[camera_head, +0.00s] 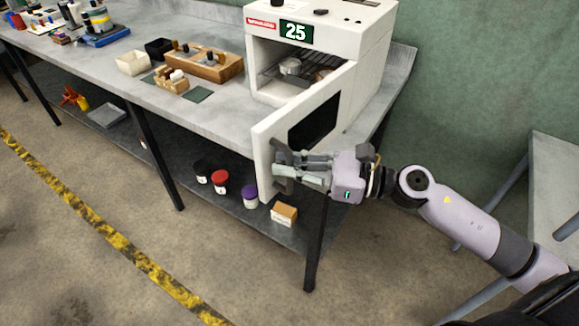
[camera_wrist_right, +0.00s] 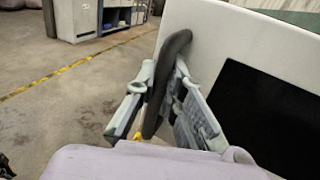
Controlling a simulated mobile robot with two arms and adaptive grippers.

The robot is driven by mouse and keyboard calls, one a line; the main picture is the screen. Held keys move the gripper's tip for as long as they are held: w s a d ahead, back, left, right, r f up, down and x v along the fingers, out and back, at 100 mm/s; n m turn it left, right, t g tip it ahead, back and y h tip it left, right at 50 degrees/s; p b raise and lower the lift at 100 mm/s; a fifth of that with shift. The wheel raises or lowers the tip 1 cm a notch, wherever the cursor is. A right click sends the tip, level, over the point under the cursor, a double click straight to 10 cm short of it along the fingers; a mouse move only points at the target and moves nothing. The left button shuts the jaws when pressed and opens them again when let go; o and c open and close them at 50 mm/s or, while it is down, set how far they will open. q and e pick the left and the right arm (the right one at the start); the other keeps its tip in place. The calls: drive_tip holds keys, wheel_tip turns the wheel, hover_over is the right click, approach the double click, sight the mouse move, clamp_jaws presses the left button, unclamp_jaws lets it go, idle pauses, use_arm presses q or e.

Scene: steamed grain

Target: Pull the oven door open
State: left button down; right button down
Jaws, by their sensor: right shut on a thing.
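The white oven (camera_head: 357,30) stands on the workbench with a green "25" display on its front. Its door (camera_head: 262,140) is swung well open toward the front, showing a rack and a small metal vessel (camera_head: 290,67) inside. My right gripper (camera_head: 280,170) is at the door's free edge, shut on the dark door handle (camera_head: 277,157). In the right wrist view, the fingers sit on both sides of the dark curved handle (camera_wrist_right: 166,85), beside the door's white face and dark window (camera_wrist_right: 265,118). My left gripper is not in view.
The grey workbench (camera_head: 215,112) carries a wooden block (camera_head: 207,66), a white bin (camera_head: 132,63) and a black bin. Several jars and a small box (camera_head: 284,213) stand on the lower shelf. A grey table (camera_head: 556,190) is at right. The floor in front is clear.

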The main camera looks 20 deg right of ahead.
drive_tip(key=c, duration=1.9)
unclamp_jaws()
drive_tip(key=v, duration=1.2)
